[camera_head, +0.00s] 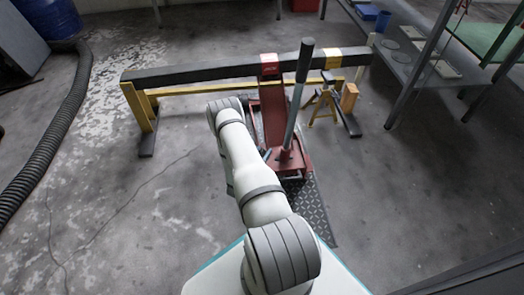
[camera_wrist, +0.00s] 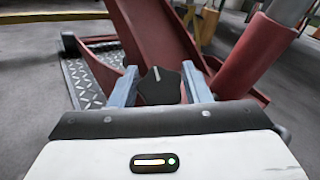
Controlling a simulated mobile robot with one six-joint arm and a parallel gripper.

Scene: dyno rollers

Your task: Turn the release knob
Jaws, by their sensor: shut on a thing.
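The release knob (camera_wrist: 158,88) is black with a pale line on its top, and it sits low on the red floor jack in the wrist view. My gripper (camera_wrist: 158,84) has its two grey-blue fingers on either side of the knob and is shut on it. The red jack (camera_head: 272,112) stands on the floor under a dark beam in the head view, with its grey handle (camera_head: 297,95) leaning up from it. In the head view my arm hides the knob and my gripper.
The dark beam (camera_head: 200,72) rests on yellow legs behind the jack. A yellow stand (camera_head: 326,100) is right of the jack. A dark tread plate (camera_head: 312,205) lies near my base. A corrugated hose (camera_head: 50,145) lies at left, and a metal shelf (camera_head: 425,70) stands at right.

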